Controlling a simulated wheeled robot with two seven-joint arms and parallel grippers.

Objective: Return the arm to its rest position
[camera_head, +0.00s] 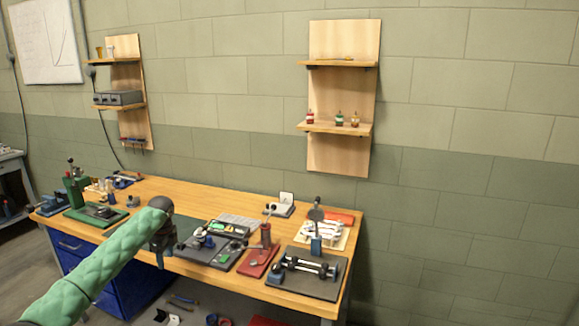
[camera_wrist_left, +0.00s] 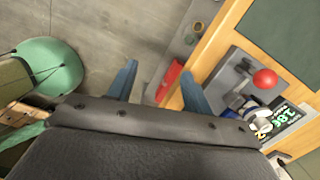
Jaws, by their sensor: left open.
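My left arm, in a green padded sleeve, reaches in from the lower left of the head view. Its gripper (camera_head: 160,262) points down in front of the workbench's (camera_head: 215,200) front edge. In the left wrist view the two blue-grey fingers of the gripper (camera_wrist_left: 158,80) stand apart with nothing held between them. Behind them are the grey floor and the wooden bench edge (camera_wrist_left: 225,38). My right gripper is in neither view.
The bench carries a green press (camera_head: 75,185), a red stand (camera_head: 262,257) and a dark fixture plate (camera_head: 306,272). A red-knobbed device (camera_wrist_left: 264,79) sits near the bench edge. Two wall shelves (camera_head: 340,128) (camera_head: 120,106) hang behind. Blue drawers (camera_head: 75,255) stand below.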

